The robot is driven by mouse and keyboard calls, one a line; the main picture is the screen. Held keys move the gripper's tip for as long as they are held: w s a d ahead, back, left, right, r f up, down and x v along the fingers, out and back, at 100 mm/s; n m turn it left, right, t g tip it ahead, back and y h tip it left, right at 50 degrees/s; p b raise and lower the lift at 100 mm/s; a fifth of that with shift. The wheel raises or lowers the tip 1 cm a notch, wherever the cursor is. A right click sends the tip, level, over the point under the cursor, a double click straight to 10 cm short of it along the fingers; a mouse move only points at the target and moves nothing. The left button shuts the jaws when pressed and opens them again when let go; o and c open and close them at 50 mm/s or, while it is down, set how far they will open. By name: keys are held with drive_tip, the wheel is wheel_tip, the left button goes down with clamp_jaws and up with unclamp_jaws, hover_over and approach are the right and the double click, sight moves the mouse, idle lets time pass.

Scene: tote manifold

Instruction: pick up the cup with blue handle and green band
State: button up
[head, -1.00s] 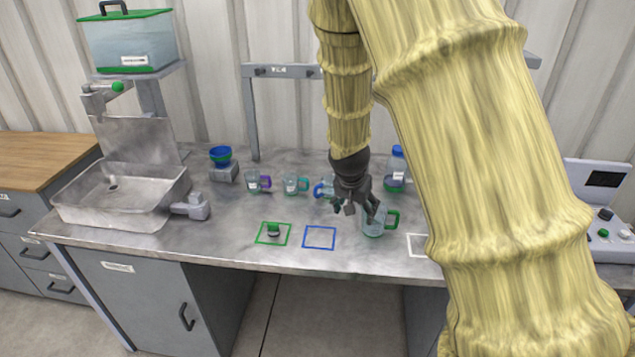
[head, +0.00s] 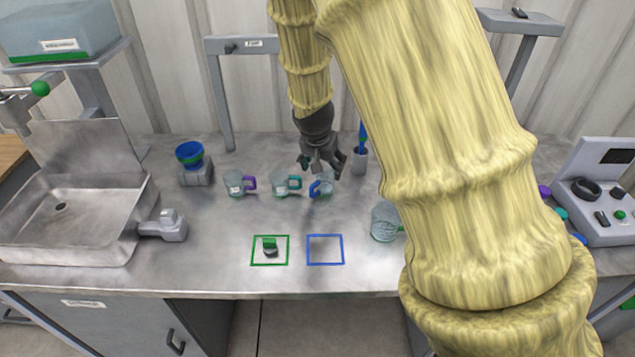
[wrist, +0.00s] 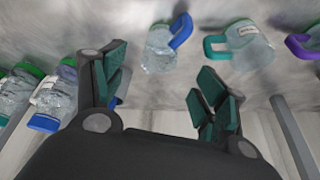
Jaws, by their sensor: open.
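The clear cup with the blue handle (head: 325,190) stands on the metal bench, just below my gripper in the head view. In the wrist view this cup (wrist: 159,52) lies beyond the fingertips, between their lines, with its blue handle on the right. A green band shows at its rim there. My gripper (head: 320,168) is open and empty, above and behind the cup. Its two dark green finger pads show apart in the wrist view (wrist: 160,82). The gripper partly overlaps the cup's upper edge in the head view.
A teal-handled cup (head: 283,184) stands close to the left, then a purple-handled cup (head: 235,184). Another clear cup (head: 384,222) is partly hidden by my arm. A grey holder (head: 359,161) stands to the right.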

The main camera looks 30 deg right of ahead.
sight(324, 179)
drive_tip(key=x, duration=0.4)
drive_tip(key=shift+w+a+r+p, duration=0.1)
drive_tip(key=shift+w+a+p, duration=0.05)
drive_tip(key=shift+w+p, duration=0.25)
drive_tip(key=shift+s+f+p, duration=0.4)
drive_tip(key=shift+s+p, duration=0.15)
drive_tip(key=shift+s, duration=0.15)
drive_tip(key=x, duration=0.3)
drive_tip(key=shift+w+f+p, duration=0.15)
drive_tip(key=shift+w+p, duration=0.25)
drive_tip(key=shift+w, duration=0.05)
drive_tip(key=shift+f, duration=0.15)
drive_tip(key=shift+s, duration=0.25)
drive_tip(key=shift+w, duration=0.1)
drive_tip(key=shift+f, duration=0.1)
drive_tip(key=c, duration=1.2)
